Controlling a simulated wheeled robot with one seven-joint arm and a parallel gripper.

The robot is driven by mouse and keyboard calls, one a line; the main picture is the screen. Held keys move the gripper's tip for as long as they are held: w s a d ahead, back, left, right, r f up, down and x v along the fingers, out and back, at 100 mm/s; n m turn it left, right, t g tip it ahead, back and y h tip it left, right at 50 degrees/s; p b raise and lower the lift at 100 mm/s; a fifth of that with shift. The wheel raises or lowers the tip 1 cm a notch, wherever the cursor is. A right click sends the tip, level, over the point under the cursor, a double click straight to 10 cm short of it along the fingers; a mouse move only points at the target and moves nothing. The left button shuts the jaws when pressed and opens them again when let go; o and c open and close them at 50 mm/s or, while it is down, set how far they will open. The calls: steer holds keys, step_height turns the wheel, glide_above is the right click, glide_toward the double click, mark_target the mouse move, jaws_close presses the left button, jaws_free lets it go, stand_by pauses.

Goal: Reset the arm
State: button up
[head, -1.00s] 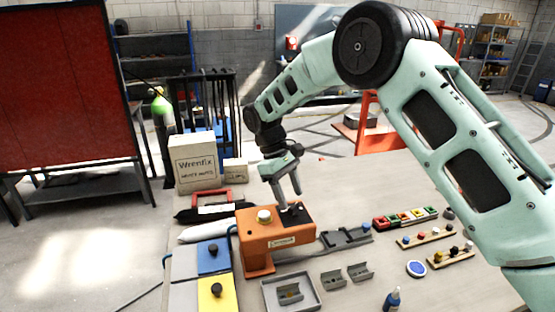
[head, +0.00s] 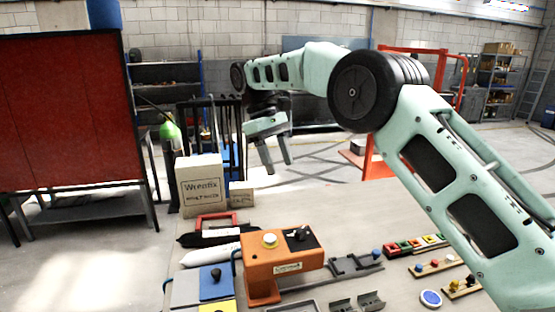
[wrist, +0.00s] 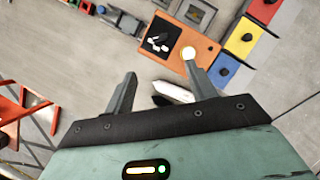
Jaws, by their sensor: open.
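My gripper (head: 276,168) is raised in the air above the far side of the table, and its fingers point down. It is open and empty. In the wrist view the two fingers (wrist: 162,92) stand wide apart with nothing between them. An orange box (head: 265,275) with a pale round knob and a black top panel stands on the table below and nearer than the gripper. The same orange box shows beyond the fingertips in the wrist view (wrist: 178,30). The gripper is well clear of it.
A carton marked Wrenfix (head: 203,186) stands at the table's far left, near the gripper. A blue panel (head: 217,283), grey brackets (head: 350,264) and a row of coloured blocks (head: 415,244) lie on the table. A red board (head: 75,105) stands left.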

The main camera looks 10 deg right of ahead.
steer(key=s+a+f+t+y+b, duration=0.15)
steer(key=s+a, duration=0.25)
steer(key=s, duration=0.6)
steer(key=s+a+f+y+b, duration=0.1)
steer(key=s+a+f, duration=0.2)
steer(key=s, duration=0.6)
steer(key=s+d+f+t+b, duration=0.1)
steer(key=s+f, duration=0.3)
steer(key=s, duration=0.6)
steer(key=s+d+f+t+b, duration=0.1)
steer(key=s+d+f, duration=0.3)
steer(key=s, duration=0.6)
steer(key=shift+d+f+y, duration=0.2)
steer(key=shift+f+y, duration=0.25)
